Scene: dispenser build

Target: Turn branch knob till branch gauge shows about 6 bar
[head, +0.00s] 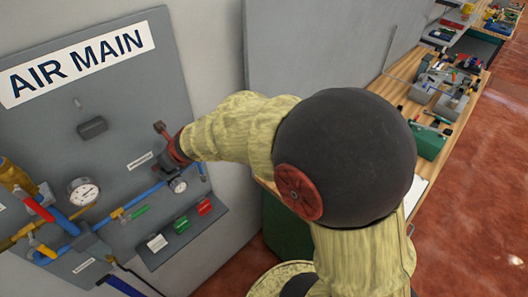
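A small round gauge (178,185) with a white face sits on the blue pipe (146,194) just below my gripper; this looks like the branch gauge, and its needle is too small to read. My gripper (170,152), dark and red, is close to the grey panel, just above this gauge. The branch knob is not clearly visible; it may be behind or between the fingers. I cannot tell whether the gripper touches or holds it. A larger gauge (83,192) with a white face sits further left on the panel.
The grey panel (120,90) bears an "AIR MAIN" sign (76,62). Left are a red-handled valve (38,209) and a yellow-handled valve (43,249). A small shelf (152,259) holds white, green and red blocks. A cluttered wooden bench (398,88) stands right. My arm blocks the middle.

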